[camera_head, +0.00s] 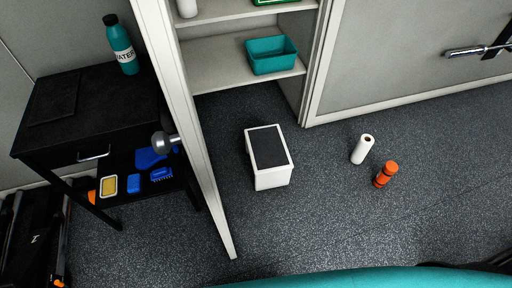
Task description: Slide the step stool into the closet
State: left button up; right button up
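The step stool (272,180) is a small white box with a dark grey top. It stands upright on the floor at the closet's opening, below the shelves. The closet (225,56) has a white frame and pale shelves, with bare floor under the lowest visible shelf. Its white door (191,139) stands open on the left, with a round grey knob (162,141). Neither of my grippers is in view.
A black cabinet (92,101) with a water bottle (121,45) is left of the door. A teal bin (271,55) sits on a shelf. Floor in front of the stool is clear.

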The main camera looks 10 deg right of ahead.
aim_at(273, 165)
jog(key=z, duration=0.4)
jog(key=u, duration=0.35)
jog(key=i+l+u, duration=0.15)
jog(key=l+u, duration=0.25)
jog(key=l, duration=0.25)
jog(key=l+u, duration=0.4)
jog(key=l, duration=0.25)
jog(key=i, duration=0.05)
